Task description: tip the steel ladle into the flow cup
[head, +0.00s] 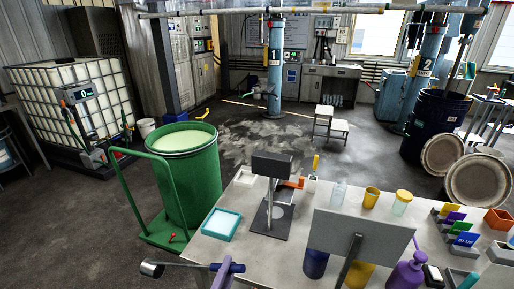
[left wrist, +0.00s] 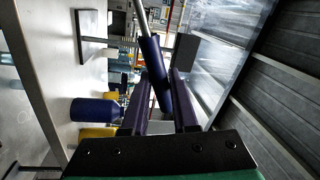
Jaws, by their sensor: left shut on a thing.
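The steel ladle (head: 152,268) shows at the bottom left of the head view, left of the bench's front edge, with its round bowl at the left end and a blue grip. My left gripper (head: 222,272), with purple fingers, is shut on that grip. In the left wrist view the blue grip (left wrist: 155,72) runs slantwise between the fingers (left wrist: 166,105); the bowl is out of that view. A dark stand (head: 271,190) with a box-shaped head stands on the bench, right of and beyond the ladle. I cannot clearly make out the flow cup. My right gripper is not in view.
The bench (head: 240,250) carries a blue-rimmed tray (head: 221,224), a grey panel (head: 360,237) on a stand, a purple bottle (head: 405,272), a yellow cup (head: 371,197) and colour cards. A green drum (head: 185,180) on a trolley stands left of the bench. The floor beyond is mostly open.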

